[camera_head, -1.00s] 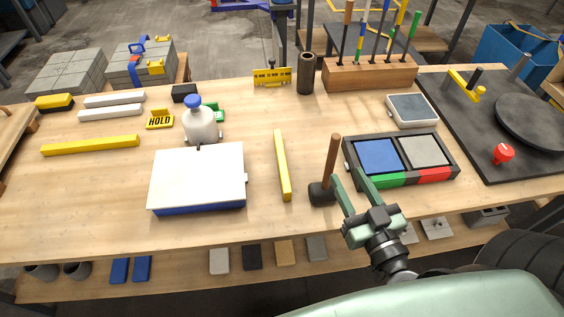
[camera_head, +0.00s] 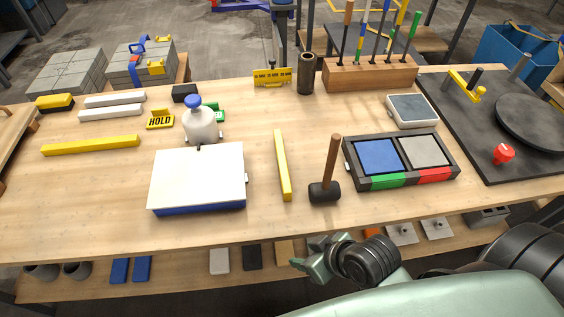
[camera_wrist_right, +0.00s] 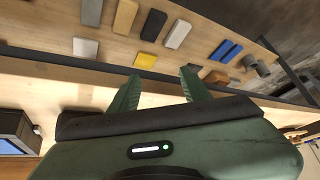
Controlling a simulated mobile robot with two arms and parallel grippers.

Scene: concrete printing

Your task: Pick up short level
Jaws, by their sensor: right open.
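Two yellow bars that look like levels lie on the workbench in the head view. One yellow bar (camera_head: 283,165) lies lengthwise near the middle, between the white-topped case and the mallet. The other yellow bar (camera_head: 90,146) lies crosswise at the left and looks longer. My right gripper (camera_head: 300,267) is at the bench's front edge, low and in front of the middle bar, apart from it. In the wrist view the right gripper (camera_wrist_right: 161,78) is open with nothing between its fingers. My left gripper is not in view.
A black-headed mallet (camera_head: 325,192) stands upright right of the middle bar. A white-topped case (camera_head: 198,177) lies left of it. A tray with blue and grey panels (camera_head: 349,155) is at the right. The lower shelf (camera_head: 185,284) holds several small blocks.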

